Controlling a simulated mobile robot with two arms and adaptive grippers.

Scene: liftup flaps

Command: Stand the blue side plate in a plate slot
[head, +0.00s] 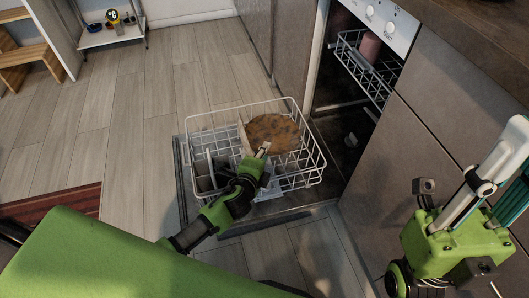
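The lower dishwasher rack (316,152), a white wire basket, is pulled out over the open door. A round brown plate with dark specks (272,132) is in its back right part, near upright wire tines; I cannot tell whether it leans or lies. No plate that looks blue shows in this view. My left gripper (266,168) is over the middle of the rack, just in front of the brown plate. Its fingers are small and partly covered by its own body, so I cannot tell its opening or any contact.
The upper rack (352,62) holds a pinkish cup (369,47) inside the dishwasher. Cabinet fronts (400,150) stand close at the right. A small shelf (110,36) with several items is at the back left. The wooden floor (120,120) left of the rack is clear.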

